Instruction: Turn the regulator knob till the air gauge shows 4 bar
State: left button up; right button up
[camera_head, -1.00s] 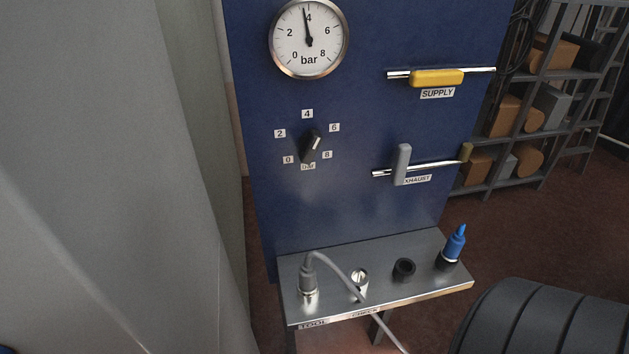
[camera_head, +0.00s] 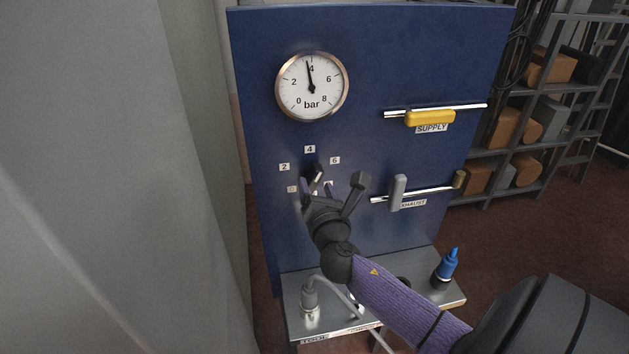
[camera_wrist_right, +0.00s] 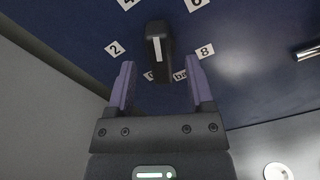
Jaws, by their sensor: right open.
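The round air gauge (camera_head: 312,87) is at the top of the blue panel. Its needle points almost straight up, at or just left of the 4 mark. The black regulator knob (camera_head: 317,174) with a white pointer line is below it, ringed by number labels and partly hidden by my right gripper (camera_head: 318,186). In the right wrist view the knob (camera_wrist_right: 158,42) is just beyond the open fingertips (camera_wrist_right: 160,67), roughly centred between them. The fingers look apart from it, with nothing held. My left gripper is out of view.
A yellow supply handle (camera_head: 430,118) and a grey exhaust lever (camera_head: 398,191) are right of the knob. A metal shelf (camera_head: 440,291) with fittings and a grey hose is below. A grey wall surface (camera_head: 110,180) is close on the left.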

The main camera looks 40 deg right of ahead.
jog(key=shift+x, duration=1.15)
grip_shut()
jog(key=m+b, duration=0.1)
jog(key=m, duration=0.4)
jog(key=shift+s+f+m, duration=0.1)
jog(key=shift+f+m, duration=0.05)
jog(key=shift+m, duration=0.15)
jog(key=m+b, duration=0.1)
jog(key=m, duration=0.3)
jog(key=shift+m, duration=0.4)
grip_release()
